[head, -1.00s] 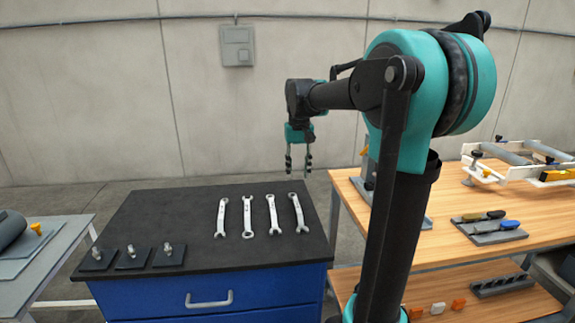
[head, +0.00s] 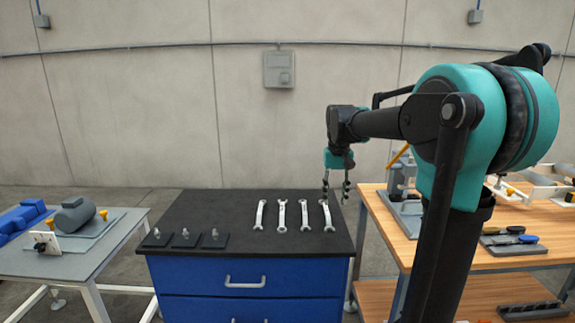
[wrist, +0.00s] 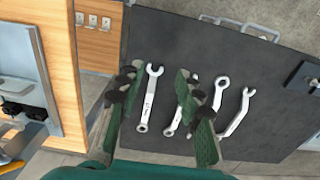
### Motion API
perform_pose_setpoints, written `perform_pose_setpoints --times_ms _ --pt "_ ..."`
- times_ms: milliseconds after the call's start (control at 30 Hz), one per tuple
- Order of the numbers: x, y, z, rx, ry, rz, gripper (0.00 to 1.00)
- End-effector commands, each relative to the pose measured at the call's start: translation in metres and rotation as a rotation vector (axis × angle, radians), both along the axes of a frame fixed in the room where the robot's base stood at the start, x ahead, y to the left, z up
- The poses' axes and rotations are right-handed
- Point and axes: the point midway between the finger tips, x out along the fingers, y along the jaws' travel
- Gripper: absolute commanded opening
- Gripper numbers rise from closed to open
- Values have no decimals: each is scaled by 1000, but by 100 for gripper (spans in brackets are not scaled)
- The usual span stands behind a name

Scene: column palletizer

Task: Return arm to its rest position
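My gripper (head: 337,192) hangs fingers down at the end of my extended arm, near the right back corner of the dark worktop (head: 190,218). In the wrist view, my gripper (wrist: 157,84) has its two fingers spread apart with nothing between them. Several silver wrenches lie in a row below, including the rightmost wrench (head: 327,215) in the head view. In the wrist view, one wrench (wrist: 149,98) shows between the fingers but lies lower on the worktop. Another wrench is partly hidden behind the right finger.
Three small dark plates with pegs, including the middle plate (head: 185,238), sit at the worktop's left front. A grey table (head: 130,225) stands left, a wooden bench (head: 475,260) right.

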Motion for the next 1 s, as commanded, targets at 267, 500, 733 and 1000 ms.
perform_pose_setpoints --times_ms 267,500,733,1000 --pt "-21 -7 -28 4 -44 -1 36" --pt "-53 -15 -66 7 -106 -1 36" --pt "-111 -27 -127 10 -203 -3 36" --pt "-202 -39 -207 5 -339 -3 36"
